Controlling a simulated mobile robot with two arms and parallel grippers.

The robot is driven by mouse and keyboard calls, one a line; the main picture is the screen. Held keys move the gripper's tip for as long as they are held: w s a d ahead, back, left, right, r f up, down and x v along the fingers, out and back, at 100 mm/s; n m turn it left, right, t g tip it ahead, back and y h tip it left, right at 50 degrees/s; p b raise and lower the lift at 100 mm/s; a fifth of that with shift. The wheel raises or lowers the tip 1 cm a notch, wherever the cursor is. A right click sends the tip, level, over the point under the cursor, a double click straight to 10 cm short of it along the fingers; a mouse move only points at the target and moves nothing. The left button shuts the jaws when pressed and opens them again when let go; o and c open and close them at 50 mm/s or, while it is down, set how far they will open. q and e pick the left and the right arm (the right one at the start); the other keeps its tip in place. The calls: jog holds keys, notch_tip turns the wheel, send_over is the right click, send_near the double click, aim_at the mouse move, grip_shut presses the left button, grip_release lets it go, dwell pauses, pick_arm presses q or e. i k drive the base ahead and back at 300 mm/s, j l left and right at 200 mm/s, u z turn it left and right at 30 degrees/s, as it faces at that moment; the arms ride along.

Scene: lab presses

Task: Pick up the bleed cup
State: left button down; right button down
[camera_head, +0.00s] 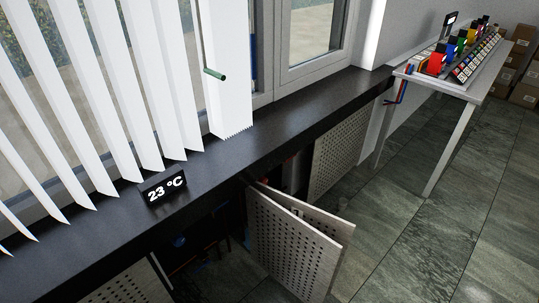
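I see no bleed cup that I can make out in the head view. Dark shapes, some red and blue, lie in the shadow of the open cabinet under the window sill, too dim to name. Neither of my grippers shows in this view.
A black window sill (262,130) runs diagonally with a 23 °C display (163,188) on it. White vertical blinds (110,80) hang above. Perforated cabinet doors (290,245) stand open into the room. A table (470,88) with colourful items stands at the upper right. The tiled floor (420,225) is clear.

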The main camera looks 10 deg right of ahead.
aim_at(342, 203)
jog(key=l+u, duration=0.15)
jog(key=u, duration=0.8)
jog(key=l+u, duration=0.3)
jog(key=l, duration=0.2)
jog(key=l+u, duration=0.3)
jog(key=l, duration=0.2)
jog(key=k+l+u, duration=0.15)
jog(key=l+u, duration=0.15)
jog(key=l, duration=0.2)
jog(key=k+l+u, duration=0.15)
jog(key=l+u, duration=0.15)
jog(key=l, duration=0.15)
jog(key=k+l, duration=0.15)
jog(key=l, duration=0.25)
jog(key=k+l, duration=0.15)
jog(key=l, duration=0.2)
jog(key=k+l, duration=0.2)
jog(key=l, duration=0.2)
jog(key=k+l+u, duration=0.1)
jog(key=l, duration=0.3)
jog(key=k+l, duration=0.2)
jog(key=l, duration=0.15)
